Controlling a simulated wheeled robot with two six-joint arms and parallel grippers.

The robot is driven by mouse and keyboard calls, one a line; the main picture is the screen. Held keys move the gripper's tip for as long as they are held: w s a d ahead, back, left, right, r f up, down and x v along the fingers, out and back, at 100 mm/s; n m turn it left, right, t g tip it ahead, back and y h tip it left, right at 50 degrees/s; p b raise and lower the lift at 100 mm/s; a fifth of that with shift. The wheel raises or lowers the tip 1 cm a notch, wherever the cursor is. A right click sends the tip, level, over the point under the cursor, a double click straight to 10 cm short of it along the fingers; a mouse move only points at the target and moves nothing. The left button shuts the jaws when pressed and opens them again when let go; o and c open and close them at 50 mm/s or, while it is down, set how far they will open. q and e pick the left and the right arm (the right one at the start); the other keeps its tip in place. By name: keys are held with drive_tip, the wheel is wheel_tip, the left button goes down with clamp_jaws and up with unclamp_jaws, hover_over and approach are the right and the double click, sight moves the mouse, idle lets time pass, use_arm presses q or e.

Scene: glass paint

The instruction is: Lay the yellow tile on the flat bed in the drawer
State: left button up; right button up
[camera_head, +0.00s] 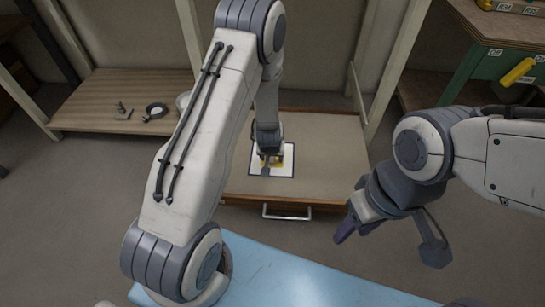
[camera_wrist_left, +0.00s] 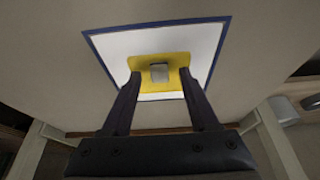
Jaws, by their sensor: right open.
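The yellow tile (camera_wrist_left: 160,88) lies over the white flat bed with a blue border (camera_wrist_left: 110,45), inside the open drawer, and looks flat on it. The tile (camera_head: 278,161) and the bed (camera_head: 285,170) also show in the head view, partly hidden by my left gripper (camera_head: 266,158). A grey knob (camera_wrist_left: 159,72) stands on the tile. In the left wrist view my left gripper's fingers (camera_wrist_left: 159,75) are apart on either side of the knob, with gaps beside it. My right gripper (camera_head: 347,229) is open and empty, to the right of the drawer.
The drawer (camera_head: 325,165) has a metal handle (camera_head: 287,213) and much bare floor around the bed. A low shelf (camera_head: 85,105) with small metal parts is at left. A blue surface (camera_head: 285,275) is in front. A green cabinet (camera_head: 480,75) stands at right.

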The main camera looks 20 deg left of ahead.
use_arm(q)
drive_tip(key=s+d+r+m+g+h+p, duration=0.15)
drive_tip(key=s+d+r+p, duration=0.3)
drive_tip(key=r, duration=0.45)
drive_tip(key=s+d+r+m+p, duration=0.25)
drive_tip(key=d+r, duration=0.25)
drive_tip(key=r, duration=0.4)
drive_tip(key=s+d+r+m+h+p, duration=0.1)
drive_tip(key=s+d+r+p, duration=0.35)
drive_tip(key=r, duration=0.45)
drive_tip(key=s+d+r+m+g+p, duration=0.25)
drive_tip(key=s+r+m, duration=0.25)
drive_tip(key=s+r, duration=1.05)
wheel_tip(320, 180, up, 37)
drive_tip(key=s+p, duration=0.2)
drive_tip(key=p, duration=3.6)
drive_tip(key=shift+a, duration=0.3)
drive_tip(key=shift+f, duration=0.1)
